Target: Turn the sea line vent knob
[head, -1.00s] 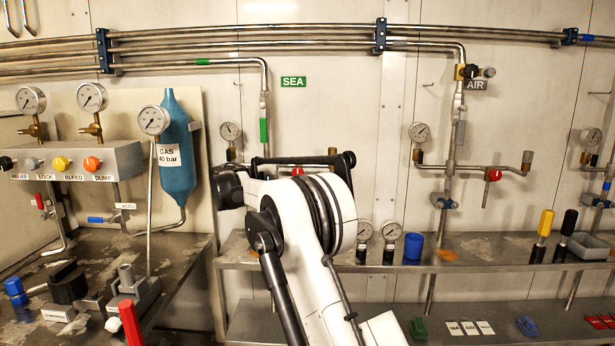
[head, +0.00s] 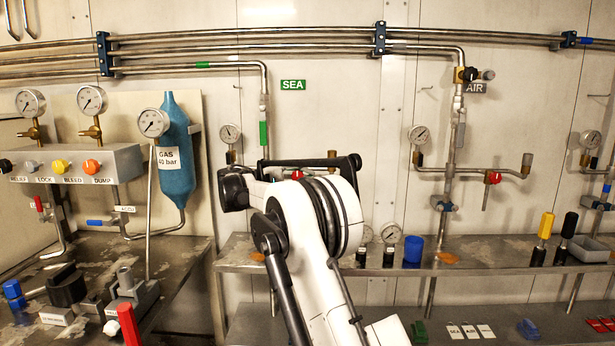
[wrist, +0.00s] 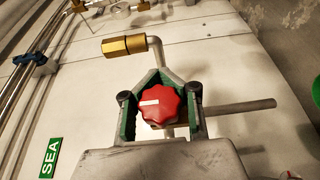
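The red lobed knob (wrist: 163,106) with a white bar mark sits between the two green-padded fingers of my gripper (wrist: 160,94) in the wrist view. The fingers flank it closely on both sides, and their angled ends reach inward beyond it. I cannot tell whether the pads press on it. In the head view my arm covers most of the sea line's lower part. The green SEA sign (head: 293,85) is on the wall beside that line, and it also shows in the wrist view (wrist: 50,158).
A brass fitting (wrist: 127,45) and a horizontal grey pipe (wrist: 240,108) lie close around the knob. A pressure gauge (head: 229,134) is left of the sea line. The AIR line (head: 451,150) stands to the right. The shelf (head: 480,257) below holds gauges and a blue cup (head: 413,249).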

